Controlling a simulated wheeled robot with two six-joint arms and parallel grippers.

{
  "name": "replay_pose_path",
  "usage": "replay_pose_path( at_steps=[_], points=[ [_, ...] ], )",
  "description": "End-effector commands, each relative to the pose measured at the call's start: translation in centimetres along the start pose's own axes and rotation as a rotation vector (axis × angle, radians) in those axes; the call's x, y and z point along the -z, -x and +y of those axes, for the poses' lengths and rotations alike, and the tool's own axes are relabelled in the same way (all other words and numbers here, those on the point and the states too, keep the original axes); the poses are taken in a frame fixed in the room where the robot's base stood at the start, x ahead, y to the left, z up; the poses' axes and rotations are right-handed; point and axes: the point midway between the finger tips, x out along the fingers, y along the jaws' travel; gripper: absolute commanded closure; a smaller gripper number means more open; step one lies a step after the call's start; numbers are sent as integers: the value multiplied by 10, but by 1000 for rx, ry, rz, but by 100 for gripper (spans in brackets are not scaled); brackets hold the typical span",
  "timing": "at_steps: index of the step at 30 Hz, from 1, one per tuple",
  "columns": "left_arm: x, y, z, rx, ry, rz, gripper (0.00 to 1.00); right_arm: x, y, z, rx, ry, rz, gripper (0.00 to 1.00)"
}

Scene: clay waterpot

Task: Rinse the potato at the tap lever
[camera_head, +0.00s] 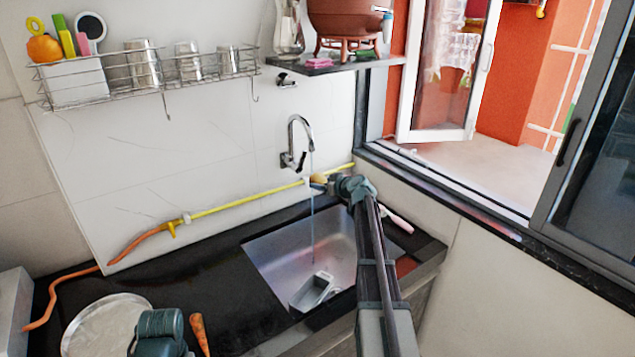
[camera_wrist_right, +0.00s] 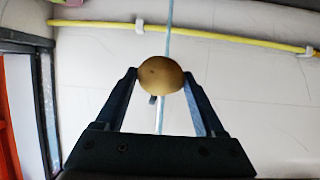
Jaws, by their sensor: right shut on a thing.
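My right gripper (camera_head: 322,183) is shut on the potato (camera_wrist_right: 161,75), a brown oval held between both fingertips in the right wrist view. In the head view the potato (camera_head: 318,181) is small, just below the tap (camera_head: 296,128). The dark tap lever (camera_head: 303,161) is beside the spout at the wall. A thin water stream (camera_head: 313,222) runs from the spout into the sink and lines up with the potato; whether it strikes it or passes behind is hard to tell. My left arm's end (camera_head: 160,332) shows at the bottom edge; its fingers are not clear.
The steel sink (camera_head: 275,262) holds a small grey tray (camera_head: 313,290). A carrot (camera_head: 199,333) and a round metal plate (camera_head: 104,318) lie on the dark counter. A yellow pipe (camera_head: 240,203) runs along the wall. A wire rack (camera_head: 190,70) hangs upper left.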

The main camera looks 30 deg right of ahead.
Motion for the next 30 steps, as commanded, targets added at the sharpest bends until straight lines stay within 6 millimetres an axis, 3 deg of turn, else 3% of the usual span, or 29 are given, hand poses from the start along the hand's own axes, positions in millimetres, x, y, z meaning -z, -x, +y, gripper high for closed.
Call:
replay_pose_path(
  at_steps=[14, 30],
  points=[
    [0, 0, 0, 0, 0, 0, 42, -1, 2, 2, 0, 0, 0, 90],
    [0, 0, 0, 0, 0, 0, 42, -15, 36, -9, 0, -1, 0, 90]
  ],
)
